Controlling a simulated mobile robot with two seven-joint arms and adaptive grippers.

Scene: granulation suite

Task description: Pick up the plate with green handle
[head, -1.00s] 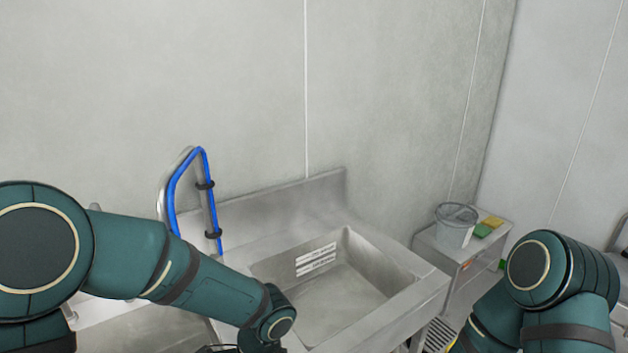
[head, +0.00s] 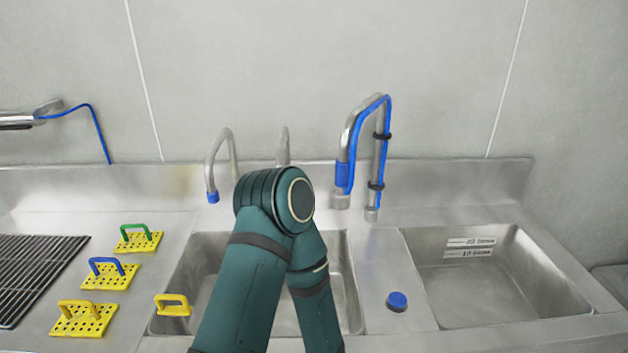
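The plate with green handle (head: 140,243) is a yellow perforated plate with an upright green handle, lying flat on the steel counter at the left in the head view. It is the farthest back of a column of similar plates. Nothing touches it. One of my arms rises from the bottom middle in front of the left sink, well to the right of the plate. Neither gripper shows in this view.
Nearer stand a plate with blue handle (head: 110,276) and a plate with yellow handle (head: 84,318). Another yellow handle (head: 173,304) is at the left sink's edge. A black grate (head: 35,275) lies left. Taps (head: 222,165) and a blue hose (head: 386,130) stand behind.

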